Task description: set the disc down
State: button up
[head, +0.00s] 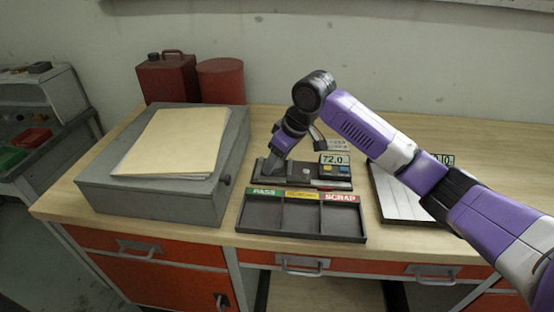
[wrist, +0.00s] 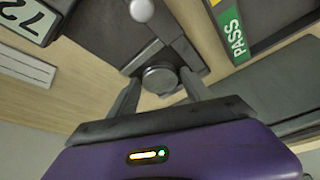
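The disc (wrist: 160,79), small, round and grey, lies between my fingertips in the wrist view, at the end of a dark gauge base. That base (head: 333,184) shows in the head view with a display (head: 334,159) reading 72.0. My gripper (head: 272,167) points down at the base's left end, with one finger on each side of the disc in the wrist view (wrist: 160,84). Whether the fingers press on the disc or stand slightly apart from it cannot be told. My gripper hides the disc in the head view.
A dark tray (head: 302,239) with three empty compartments marked PASS, a yellow label and SCRAP stands in front of the gauge. A grey box (head: 150,203) with a folder (head: 176,141) is left. Red cans (head: 167,80) stand behind.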

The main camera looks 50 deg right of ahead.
jog(key=shift+r, duration=0.15)
jog(key=b+v, duration=0.1)
jog(key=v, duration=1.1)
jog(key=shift+w, duration=0.2)
